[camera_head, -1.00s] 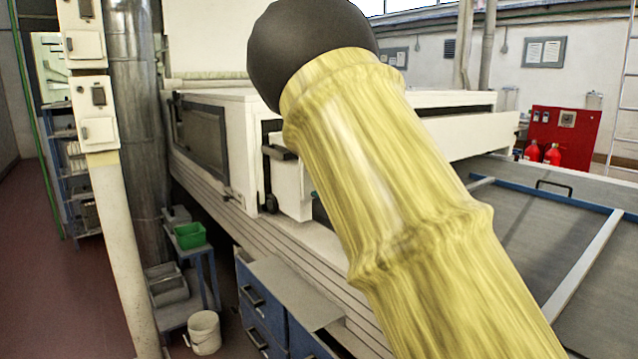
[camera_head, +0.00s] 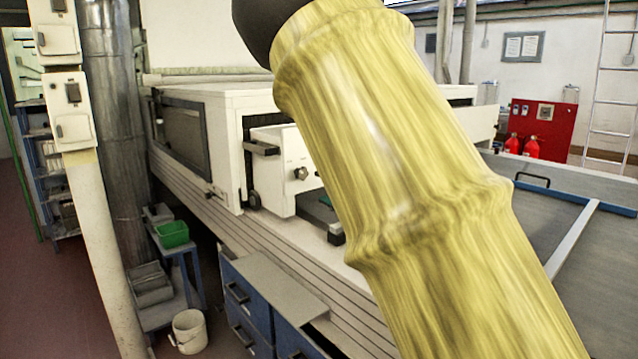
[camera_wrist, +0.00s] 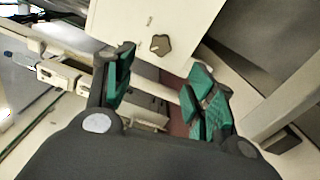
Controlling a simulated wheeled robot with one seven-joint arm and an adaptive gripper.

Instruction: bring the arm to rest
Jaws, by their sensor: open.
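My gripper (camera_wrist: 160,95) shows in the wrist view with its two green-padded fingers spread apart and nothing between them. A white machine box with a dark knob (camera_wrist: 160,44) lies just beyond the fingertips in that view. In the head view my yellow arm link with a dark round joint fills the middle and right. It hides part of the machine behind it. A bit of green and dark grey that may be my gripper shows low beside the white box (camera_head: 282,180), partly behind the arm.
A long white machine (camera_head: 228,105) runs across the middle. Blue drawers (camera_head: 245,305), a white bucket (camera_head: 189,331) and a green bin (camera_head: 172,234) stand at lower left. A blue-framed table (camera_head: 545,225) lies at right. Red fire extinguishers (camera_head: 531,148) stand by the far wall. Floor is clear at far left.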

